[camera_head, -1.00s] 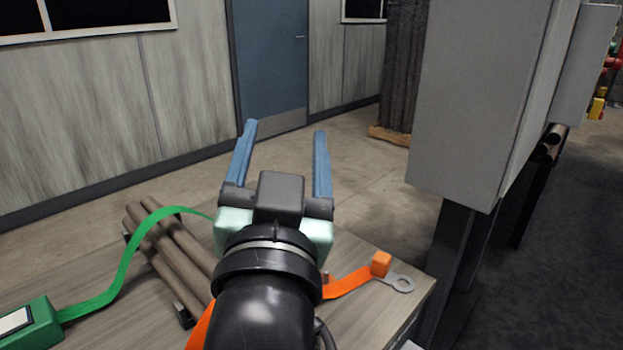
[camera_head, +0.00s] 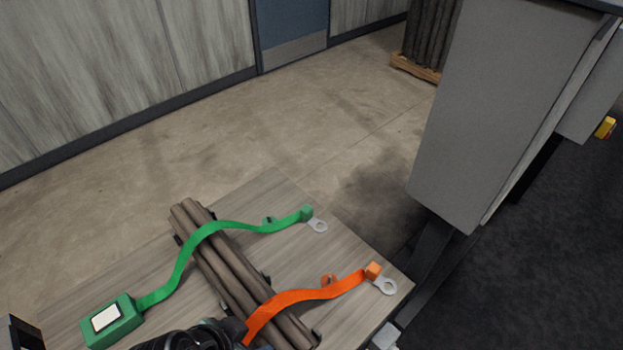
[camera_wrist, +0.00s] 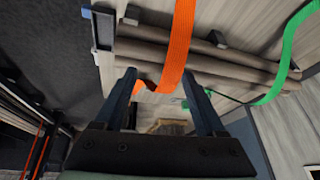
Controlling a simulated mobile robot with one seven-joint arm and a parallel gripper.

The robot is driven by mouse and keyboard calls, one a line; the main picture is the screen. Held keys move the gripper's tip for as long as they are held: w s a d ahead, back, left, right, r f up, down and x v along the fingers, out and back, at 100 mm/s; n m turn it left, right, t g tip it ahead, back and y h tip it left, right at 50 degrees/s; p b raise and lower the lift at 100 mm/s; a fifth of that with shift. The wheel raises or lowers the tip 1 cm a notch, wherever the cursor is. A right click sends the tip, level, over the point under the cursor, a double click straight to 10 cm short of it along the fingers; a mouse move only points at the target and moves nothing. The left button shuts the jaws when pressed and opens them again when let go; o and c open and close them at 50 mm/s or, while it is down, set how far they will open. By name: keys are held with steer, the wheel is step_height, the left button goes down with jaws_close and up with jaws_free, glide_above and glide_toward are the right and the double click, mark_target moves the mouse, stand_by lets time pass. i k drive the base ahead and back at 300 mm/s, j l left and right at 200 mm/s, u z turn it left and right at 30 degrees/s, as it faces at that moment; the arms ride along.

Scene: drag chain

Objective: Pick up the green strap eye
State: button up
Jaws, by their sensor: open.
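The green strap (camera_head: 200,236) runs from a green box (camera_head: 112,318) over the pipes. It ends in a green block with a grey metal eye (camera_head: 317,225), lying on the table near its far right edge. In the wrist view the green strap (camera_wrist: 287,50) hangs at the right, outside my fingers; I cannot make out its eye there. My gripper (camera_wrist: 159,74) is open, its two blue fingers apart, with the orange strap in view between and beyond the fingertips. The head view shows only part of my arm at the bottom edge.
An orange strap (camera_head: 310,295) with its own metal eye (camera_head: 385,286) lies nearer on the table. Several brown pipes (camera_head: 222,265) lie under both straps. A grey cabinet (camera_head: 490,110) stands to the right.

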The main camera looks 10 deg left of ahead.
mark_target(306, 212)
steer(key=i, duration=1.2)
